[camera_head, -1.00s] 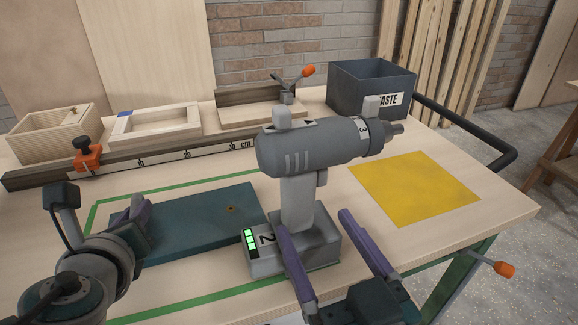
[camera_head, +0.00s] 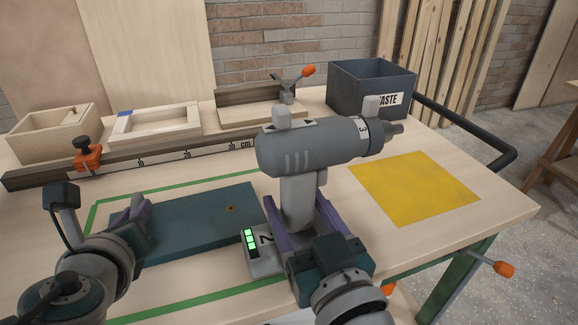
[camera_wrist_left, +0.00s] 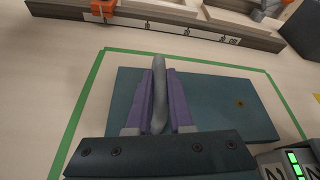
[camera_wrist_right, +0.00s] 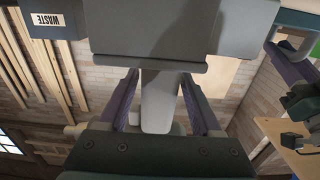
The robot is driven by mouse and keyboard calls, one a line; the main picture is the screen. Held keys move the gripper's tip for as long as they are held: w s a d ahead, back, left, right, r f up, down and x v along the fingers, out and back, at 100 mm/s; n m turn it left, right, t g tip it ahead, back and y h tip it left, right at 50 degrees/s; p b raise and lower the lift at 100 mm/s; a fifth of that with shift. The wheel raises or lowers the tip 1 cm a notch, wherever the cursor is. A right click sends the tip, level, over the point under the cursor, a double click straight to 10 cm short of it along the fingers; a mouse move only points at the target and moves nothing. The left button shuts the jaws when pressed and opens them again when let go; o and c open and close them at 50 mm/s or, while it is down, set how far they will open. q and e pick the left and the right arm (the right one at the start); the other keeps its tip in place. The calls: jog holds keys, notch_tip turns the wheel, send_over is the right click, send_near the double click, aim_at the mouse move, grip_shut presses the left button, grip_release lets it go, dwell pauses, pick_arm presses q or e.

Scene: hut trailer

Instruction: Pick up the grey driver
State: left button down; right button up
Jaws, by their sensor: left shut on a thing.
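The grey driver (camera_head: 308,148) stands upright on its battery base (camera_head: 262,258) at the front of the bench, its nose pointing right. My right gripper (camera_head: 295,203) is low at its handle, one purple finger on each side. In the right wrist view the handle (camera_wrist_right: 160,98) stands between the fingers with gaps beside it, so the gripper is open around it. My left gripper (camera_head: 136,208) is at the left, away from the driver. In the left wrist view it is shut on a slim grey rod (camera_wrist_left: 159,68).
A teal board (camera_head: 205,222) lies inside a green tape outline, left of the driver. A yellow square (camera_head: 415,188) is clear at the right. A waste bin (camera_head: 352,92), a wooden clamp jig (camera_head: 262,114) and a ruler rail (camera_head: 190,152) stand behind.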

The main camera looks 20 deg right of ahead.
grip_shut()
dwell(0.3)
dwell(0.6)
jog(key=shift+r, duration=0.15)
